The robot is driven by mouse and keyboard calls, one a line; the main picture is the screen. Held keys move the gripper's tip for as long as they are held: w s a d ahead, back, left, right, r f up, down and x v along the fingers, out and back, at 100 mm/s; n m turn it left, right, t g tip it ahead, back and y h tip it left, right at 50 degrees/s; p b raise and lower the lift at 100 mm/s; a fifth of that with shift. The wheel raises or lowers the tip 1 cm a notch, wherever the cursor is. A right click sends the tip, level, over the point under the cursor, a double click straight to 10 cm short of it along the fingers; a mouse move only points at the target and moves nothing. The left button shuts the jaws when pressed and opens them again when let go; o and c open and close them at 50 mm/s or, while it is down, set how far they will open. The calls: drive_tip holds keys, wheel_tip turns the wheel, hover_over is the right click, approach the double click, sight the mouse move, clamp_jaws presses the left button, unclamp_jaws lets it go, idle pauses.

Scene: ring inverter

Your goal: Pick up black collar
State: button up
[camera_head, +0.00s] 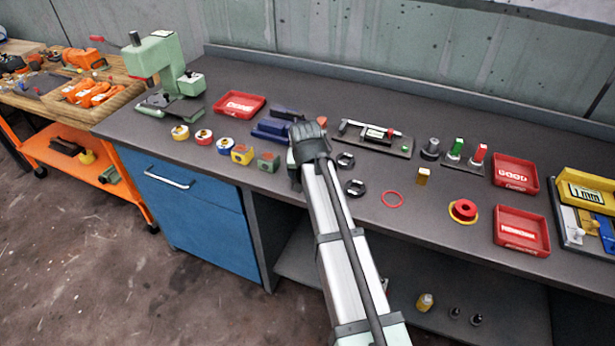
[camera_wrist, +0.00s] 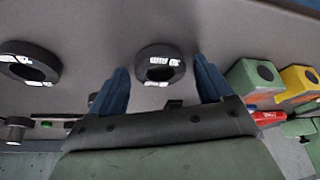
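No contact between fingers and collar shows. A second black collar (camera_wrist: 30,63) lies to the left, outside the fingers. In the head view, two black collars, one farther back (camera_head: 345,160) and one nearer (camera_head: 355,187), lie right of my arm. My arm hides the fingertips there, and I cannot tell which collar is between them.
Green (camera_head: 268,162) and yellow (camera_head: 243,155) blocks stand left of my gripper. A red ring (camera_head: 392,199) and a brass block (camera_head: 423,176) lie to the right. Bench in front of the collars is clear.

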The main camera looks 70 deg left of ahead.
drive_tip(key=c, duration=1.1)
